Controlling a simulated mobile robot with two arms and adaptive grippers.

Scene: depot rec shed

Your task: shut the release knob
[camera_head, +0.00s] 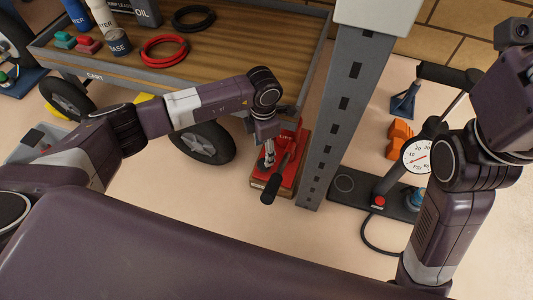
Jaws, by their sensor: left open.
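A red jack (291,142) marked LIFT stands on a wooden block on the floor, between the cart and a grey perforated post. A lever with a black grip (271,189) sticks out from it toward me. My left gripper (268,160) points down at the near left side of the jack, its fingers close beside the lever. It is open; whether the fingers touch anything cannot be told. I cannot make out the release knob, as the gripper and lever cover that side of the jack.
The cart (95,69) with oil, cans and cable rings stands behind my left arm, its wheel (204,143) left of the jack. The grey post (341,110) rises close right of the jack. A pump with a gauge (418,155) and orange chocks (400,138) are farther right.

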